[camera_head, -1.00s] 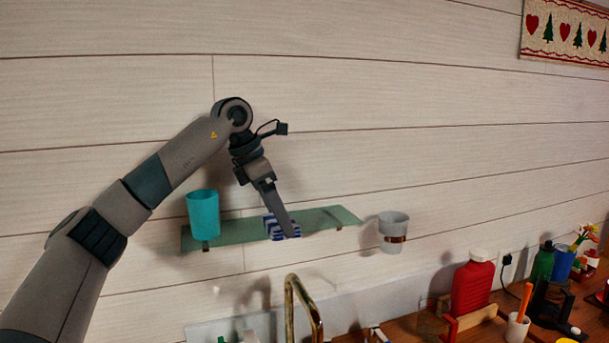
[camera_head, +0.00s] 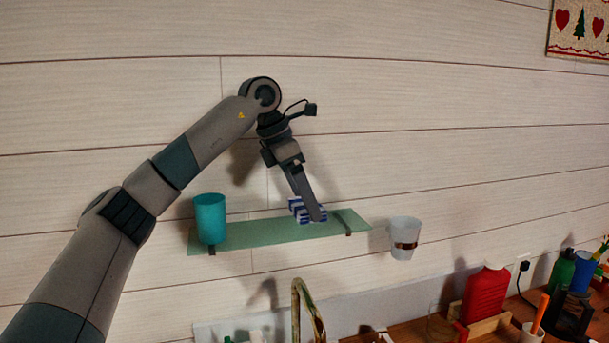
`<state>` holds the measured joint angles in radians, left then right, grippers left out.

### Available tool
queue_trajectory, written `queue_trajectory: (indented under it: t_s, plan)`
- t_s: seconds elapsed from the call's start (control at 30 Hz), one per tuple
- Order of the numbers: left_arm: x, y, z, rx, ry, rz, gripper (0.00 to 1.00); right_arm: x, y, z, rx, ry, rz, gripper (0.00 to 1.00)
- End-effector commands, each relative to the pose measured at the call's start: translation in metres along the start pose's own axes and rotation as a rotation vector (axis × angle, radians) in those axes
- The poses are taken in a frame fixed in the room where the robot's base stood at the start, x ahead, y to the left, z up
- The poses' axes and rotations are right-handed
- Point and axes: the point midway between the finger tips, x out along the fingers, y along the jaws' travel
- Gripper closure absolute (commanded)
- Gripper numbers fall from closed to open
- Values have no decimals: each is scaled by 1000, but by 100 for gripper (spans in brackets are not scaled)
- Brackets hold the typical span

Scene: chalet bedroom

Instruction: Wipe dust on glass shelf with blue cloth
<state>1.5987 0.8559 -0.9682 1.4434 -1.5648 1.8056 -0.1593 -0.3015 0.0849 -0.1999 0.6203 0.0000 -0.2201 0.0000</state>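The glass shelf (camera_head: 265,232) is a greenish pane on the white plank wall, held by small dark brackets. My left gripper (camera_head: 318,214) points down at the right half of the shelf, with its fingers shut on a blue-and-white striped cloth (camera_head: 298,209). The cloth is at the shelf's top surface and appears to touch it; the fingers hide part of it. No dust can be made out on the glass at this size. My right gripper is not in view.
A teal cup (camera_head: 210,219) stands on the shelf's left end. A white cup in a wall holder (camera_head: 404,238) hangs just right of the shelf. A brass faucet (camera_head: 305,305) rises below. A red bottle (camera_head: 486,294) stands on the wooden counter at right.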

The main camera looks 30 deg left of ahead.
Motion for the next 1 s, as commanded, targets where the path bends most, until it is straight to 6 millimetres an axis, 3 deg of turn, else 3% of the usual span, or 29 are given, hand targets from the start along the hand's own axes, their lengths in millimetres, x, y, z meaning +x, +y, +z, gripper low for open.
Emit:
queue_trajectory:
  t_s: [0.33,1.0]
  plan:
    - [-29,-7,12,5,-2,-2,40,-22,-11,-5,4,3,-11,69]
    - [-31,-8,12,6,-1,-2,40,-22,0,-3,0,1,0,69]
